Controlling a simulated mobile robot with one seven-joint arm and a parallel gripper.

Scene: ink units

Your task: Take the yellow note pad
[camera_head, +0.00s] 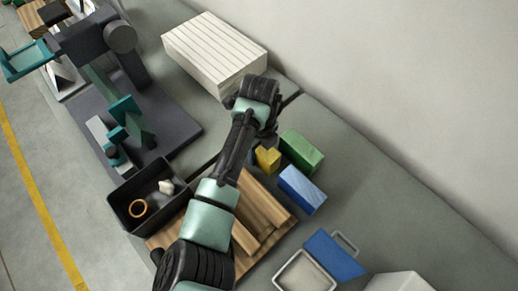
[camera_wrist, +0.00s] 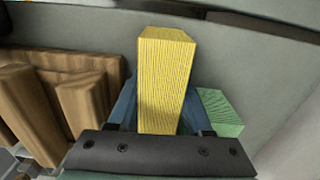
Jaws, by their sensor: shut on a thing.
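The yellow note pad (camera_wrist: 165,85) stands in the middle of the wrist view, its ridged side facing the camera. My gripper (camera_wrist: 160,100) is shut on it, with one blue finger on each side. In the head view the yellow note pad (camera_head: 267,159) shows only in part, below the end of my arm, and my gripper (camera_head: 262,154) is partly hidden there. I cannot tell whether the pad touches the surface below it.
A green block (camera_head: 301,150) and a blue block (camera_head: 302,188) stand close to the right of the pad. Wooden pieces (camera_head: 262,205) lie on the near side. A black tray (camera_head: 128,215) holds a ring and a white piece. A white slatted stack (camera_head: 215,50) is behind.

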